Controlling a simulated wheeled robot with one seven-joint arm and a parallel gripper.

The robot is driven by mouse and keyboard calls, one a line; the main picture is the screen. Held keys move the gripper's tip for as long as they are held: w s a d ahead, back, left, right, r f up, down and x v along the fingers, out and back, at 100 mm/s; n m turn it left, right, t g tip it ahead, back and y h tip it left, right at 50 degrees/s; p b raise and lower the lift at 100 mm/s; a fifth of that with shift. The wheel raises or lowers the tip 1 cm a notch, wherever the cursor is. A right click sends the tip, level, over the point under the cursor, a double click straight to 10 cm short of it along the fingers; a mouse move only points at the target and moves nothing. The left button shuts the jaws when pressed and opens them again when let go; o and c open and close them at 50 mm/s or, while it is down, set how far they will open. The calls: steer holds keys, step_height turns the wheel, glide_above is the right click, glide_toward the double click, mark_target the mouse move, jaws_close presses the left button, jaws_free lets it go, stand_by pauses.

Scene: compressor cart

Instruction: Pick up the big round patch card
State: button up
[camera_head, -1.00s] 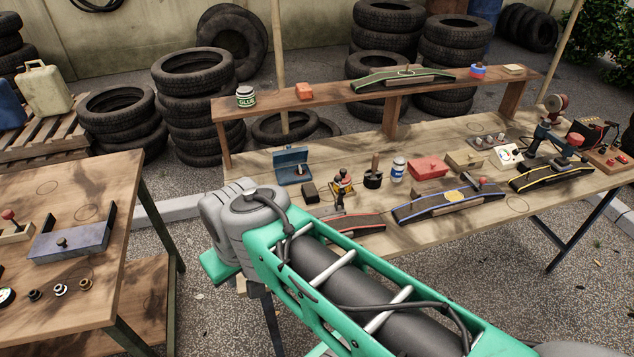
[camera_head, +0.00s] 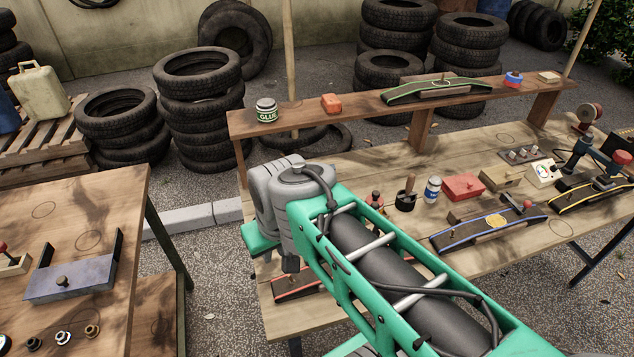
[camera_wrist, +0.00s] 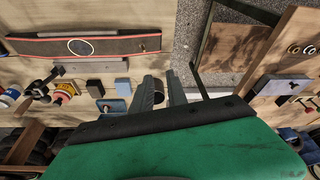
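I cannot make out a big round patch card for certain. A strip with blue edges (camera_head: 462,236) on the wooden bench bears a round orange-yellow patch (camera_head: 497,221). A red-edged strip (camera_wrist: 115,47) bears a pale ring outline (camera_wrist: 80,46) in the wrist view; in the head view my arm hides most of this strip. My gripper (camera_wrist: 161,82) shows two dark fingers with a narrow gap between them and nothing visible held. It is near the bench edge, apart from the strips.
The bench also holds a red box (camera_head: 464,186), a blue-white can (camera_head: 432,189) and a white dial piece (camera_head: 544,173). A raised shelf (camera_head: 300,117) runs behind. A second table (camera_head: 105,200) stands left, with a gap between. Stacked tyres (camera_head: 202,110) stand behind.

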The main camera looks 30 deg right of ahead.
steer(key=w+d+f+m+b, duration=0.1)
steer(key=w+d+f+b, duration=0.3)
steer(key=w+d, duration=0.55)
steer(key=w+d+f+m+b, duration=0.1)
steer(key=w+d+f+b, duration=0.25)
steer(key=w+d, duration=0.6)
steer(key=w+d+f+h+b, duration=0.1)
steer(key=w+d+f+b, duration=0.3)
steer(key=d, duration=0.6)
steer(key=shift+m+t, duration=0.4)
steer(key=shift+t, duration=0.1)
steer(key=x, duration=0.4)
steer(key=w+p+x, duration=0.1)
steer(key=x, duration=0.3)
steer(key=shift+w+r+p, duration=0.1)
steer(key=shift+r+p, duration=0.05)
steer(key=shift+p, duration=0.15)
jaws_close()
